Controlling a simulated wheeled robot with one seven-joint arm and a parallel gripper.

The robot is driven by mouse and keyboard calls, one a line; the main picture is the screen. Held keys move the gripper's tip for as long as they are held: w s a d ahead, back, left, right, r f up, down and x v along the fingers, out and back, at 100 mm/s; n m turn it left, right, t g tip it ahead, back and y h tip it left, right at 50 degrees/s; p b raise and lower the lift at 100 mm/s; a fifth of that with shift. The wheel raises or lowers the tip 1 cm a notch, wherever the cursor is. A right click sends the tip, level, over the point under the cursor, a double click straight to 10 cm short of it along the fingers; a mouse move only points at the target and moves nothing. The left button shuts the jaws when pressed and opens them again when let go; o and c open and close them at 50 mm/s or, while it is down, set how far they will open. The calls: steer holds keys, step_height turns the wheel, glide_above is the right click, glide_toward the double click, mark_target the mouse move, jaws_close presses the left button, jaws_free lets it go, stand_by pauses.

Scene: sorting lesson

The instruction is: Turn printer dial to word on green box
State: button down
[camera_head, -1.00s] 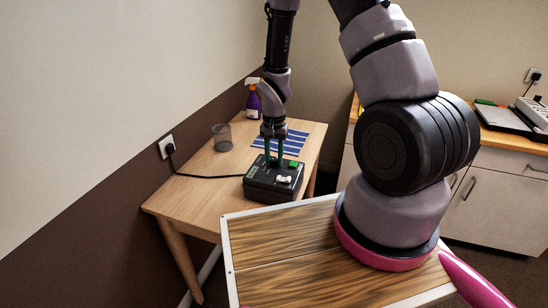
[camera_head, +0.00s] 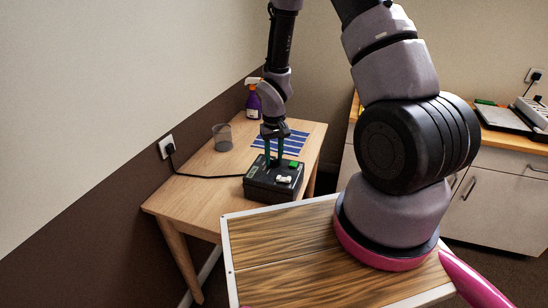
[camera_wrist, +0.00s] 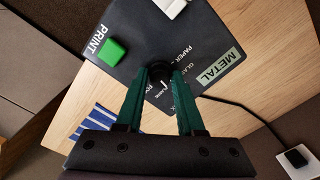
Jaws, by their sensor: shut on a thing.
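The printer (camera_head: 262,192) is a black box on the wooden table; its dark top fills much of the wrist view (camera_wrist: 207,30). Its round black dial (camera_wrist: 157,69) sits between the fingertips of my gripper (camera_wrist: 160,76), which is shut on it from above. Printed words, among them PAPER, ring the dial, some hidden by the green fingers. The pointer's setting is not clear. A pale label (camera_wrist: 219,65) reads METAL. A green button (camera_wrist: 111,52) stands beside the word PRINT. In the head view my gripper (camera_head: 273,162) points straight down. I cannot make out a word on any green box.
A blue-striped sheet (camera_head: 295,143), a mesh cup (camera_head: 222,138) and a purple spray bottle (camera_head: 253,103) stand or lie behind the printer. A black cable (camera_head: 205,177) runs to a wall socket (camera_head: 167,146). A counter (camera_head: 515,143) with a small green item (camera_head: 485,102) is at right.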

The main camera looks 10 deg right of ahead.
mark_target(274, 160)
steer(key=shift+n, duration=0.6)
steer(key=c, duration=0.5)
jaws_free()
steer(key=shift+r, duration=0.1)
step_height(274, 160, up, 11)
steer(key=shift+f, duration=0.2)
steer(key=shift+r, duration=0.1)
